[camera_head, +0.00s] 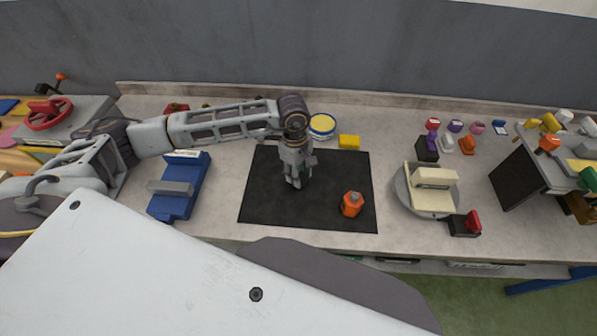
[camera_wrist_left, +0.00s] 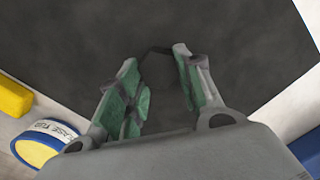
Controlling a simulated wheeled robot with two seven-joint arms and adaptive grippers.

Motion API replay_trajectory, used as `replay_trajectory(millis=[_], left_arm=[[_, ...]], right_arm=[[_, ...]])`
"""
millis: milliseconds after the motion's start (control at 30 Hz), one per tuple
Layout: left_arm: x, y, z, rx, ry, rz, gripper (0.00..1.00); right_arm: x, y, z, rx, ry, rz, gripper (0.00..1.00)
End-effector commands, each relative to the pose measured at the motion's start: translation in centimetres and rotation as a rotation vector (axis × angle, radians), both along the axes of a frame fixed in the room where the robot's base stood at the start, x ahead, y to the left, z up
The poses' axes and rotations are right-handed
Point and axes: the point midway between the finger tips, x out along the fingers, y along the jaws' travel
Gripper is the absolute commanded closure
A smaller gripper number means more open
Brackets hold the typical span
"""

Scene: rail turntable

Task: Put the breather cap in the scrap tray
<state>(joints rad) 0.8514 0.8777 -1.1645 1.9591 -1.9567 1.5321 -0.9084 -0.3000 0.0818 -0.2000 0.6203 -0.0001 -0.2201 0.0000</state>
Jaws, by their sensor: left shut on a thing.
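My left gripper (camera_head: 297,184) is over the black mat (camera_head: 262,205) in the head view. In the left wrist view its green-padded fingers (camera_wrist_left: 158,92) are shut on a dark six-sided piece (camera_wrist_left: 158,70), which barely stands out against the mat. I cannot tell for sure that this piece is the breather cap. An orange fitting with a grey top (camera_head: 352,204) stands on the mat, to the right of the gripper. I cannot clearly make out a scrap tray. My right gripper is not in view.
A yellow block (camera_head: 349,142) and a round blue-and-yellow tin (camera_head: 322,126) are behind the mat. A blue vise (camera_head: 180,187) is left of it. A round grey stand with a cream block (camera_head: 433,178) is right of it. Several small coloured items and a dark-sided rack stand farther right.

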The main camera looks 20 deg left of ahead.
Motion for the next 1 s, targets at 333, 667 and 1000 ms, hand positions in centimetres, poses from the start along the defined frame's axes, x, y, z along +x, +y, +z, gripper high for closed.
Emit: replay_trajectory(millis=[333,667,1000], left_arm=[[-0.01,-0.02,-0.23,0.000,0.000,-0.001,1.00],[-0.01,0.00,-0.27,0.000,0.000,0.000,0.43],[-0.01,0.00,-0.21,0.000,0.000,0.000,0.43]], right_arm=[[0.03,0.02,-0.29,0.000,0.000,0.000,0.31],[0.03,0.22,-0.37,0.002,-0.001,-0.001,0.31],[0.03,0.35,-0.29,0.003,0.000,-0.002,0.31]])
